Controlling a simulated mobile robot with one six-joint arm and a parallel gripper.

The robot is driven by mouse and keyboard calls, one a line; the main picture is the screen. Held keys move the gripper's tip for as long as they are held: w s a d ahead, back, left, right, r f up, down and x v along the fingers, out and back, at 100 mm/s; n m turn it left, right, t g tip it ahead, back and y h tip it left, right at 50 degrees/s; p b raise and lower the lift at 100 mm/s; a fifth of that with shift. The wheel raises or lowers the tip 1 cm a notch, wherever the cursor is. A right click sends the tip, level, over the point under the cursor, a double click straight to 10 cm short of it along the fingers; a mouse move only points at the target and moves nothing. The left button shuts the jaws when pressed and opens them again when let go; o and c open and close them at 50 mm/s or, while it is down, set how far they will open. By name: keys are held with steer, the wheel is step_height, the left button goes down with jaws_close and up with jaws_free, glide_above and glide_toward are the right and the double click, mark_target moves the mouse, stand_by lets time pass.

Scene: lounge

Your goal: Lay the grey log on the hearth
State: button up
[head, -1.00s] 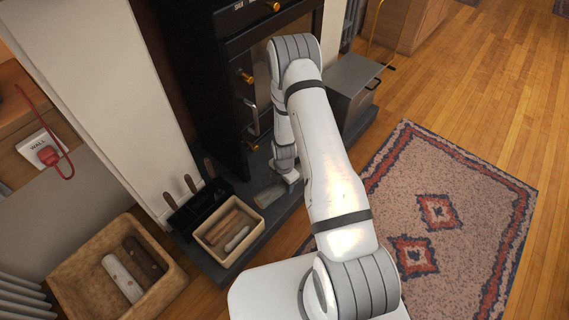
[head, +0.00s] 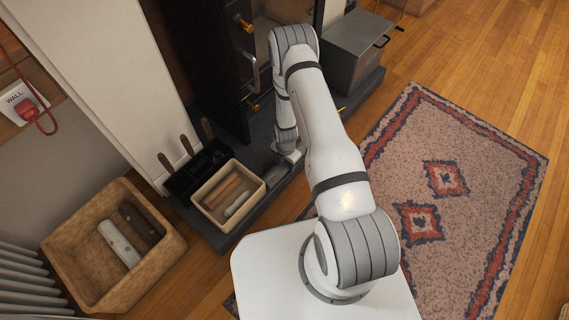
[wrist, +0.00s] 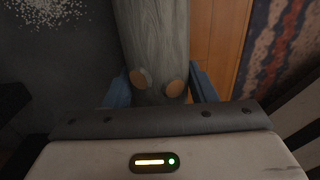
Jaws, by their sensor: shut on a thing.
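The grey log (wrist: 155,40) runs up the middle of the wrist view, with two round cut knots near its close end. My gripper (wrist: 160,90) is shut on it, with one blue finger on each side. The dark hearth (head: 262,128) lies below the stove; in the wrist view its dark surface (wrist: 70,75) is left of the log and wood floor is to the right. In the head view my gripper (head: 289,155) is low at the hearth's front edge, partly hidden by my arm. Whether the log touches the hearth is unclear.
A tan box of small logs (head: 259,187) and a black holder with wooden-handled tools (head: 180,185) stand on the hearth's left. A larger basket (head: 75,250) holds two logs. A grey metal box (head: 350,55) stands right of the stove. A patterned rug (head: 455,135) lies right.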

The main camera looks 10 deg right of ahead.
steer(key=shift+r, duration=0.1)
steer(key=o, duration=1.2)
steer(key=shift+o, duration=0.2)
